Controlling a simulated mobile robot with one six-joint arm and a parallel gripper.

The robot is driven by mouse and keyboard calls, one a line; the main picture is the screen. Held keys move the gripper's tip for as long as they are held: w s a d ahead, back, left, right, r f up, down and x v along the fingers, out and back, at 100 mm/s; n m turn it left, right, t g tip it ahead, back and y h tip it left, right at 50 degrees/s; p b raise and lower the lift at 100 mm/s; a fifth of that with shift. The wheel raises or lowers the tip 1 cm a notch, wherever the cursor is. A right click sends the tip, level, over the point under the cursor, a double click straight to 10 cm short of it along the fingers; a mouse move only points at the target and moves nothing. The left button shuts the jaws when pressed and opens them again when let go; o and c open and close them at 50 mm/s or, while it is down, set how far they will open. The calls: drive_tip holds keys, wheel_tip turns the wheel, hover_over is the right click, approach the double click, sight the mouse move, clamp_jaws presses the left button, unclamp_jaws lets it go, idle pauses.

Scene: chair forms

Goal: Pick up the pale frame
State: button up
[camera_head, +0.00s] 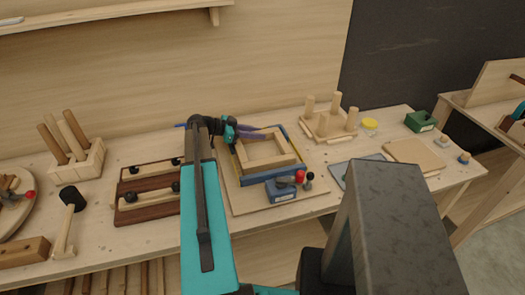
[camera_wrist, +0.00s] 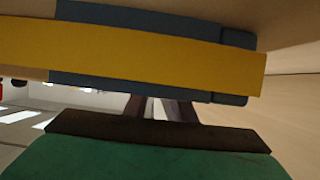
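The pale frame (camera_head: 264,162) is a light wooden square lying inside a blue and yellow holder (camera_head: 299,171) on a board on the bench. My gripper (camera_head: 264,133) comes in from the left at the frame's far side, its two purple fingers spread apart and pointing right. I see no frame part clearly between them, though the overlap hides any contact. In the wrist view, the holder's yellow strip and blue edge (camera_wrist: 140,48) fill the upper part. Behind them the dark fingers (camera_wrist: 162,108) show with a gap between; their tips are hidden.
A blue block with a red knob (camera_head: 284,189) stands at the holder's front. A dark slatted rack (camera_head: 145,213) lies left. A shelf (camera_head: 110,12) hangs above.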

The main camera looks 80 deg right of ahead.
drive_tip(key=shift+r, duration=0.2)
clamp_jaws()
drive_tip(key=shift+r+b, duration=1.55)
drive_tip(key=shift+r, duration=3.35)
drive_tip(key=shift+w, duration=0.1)
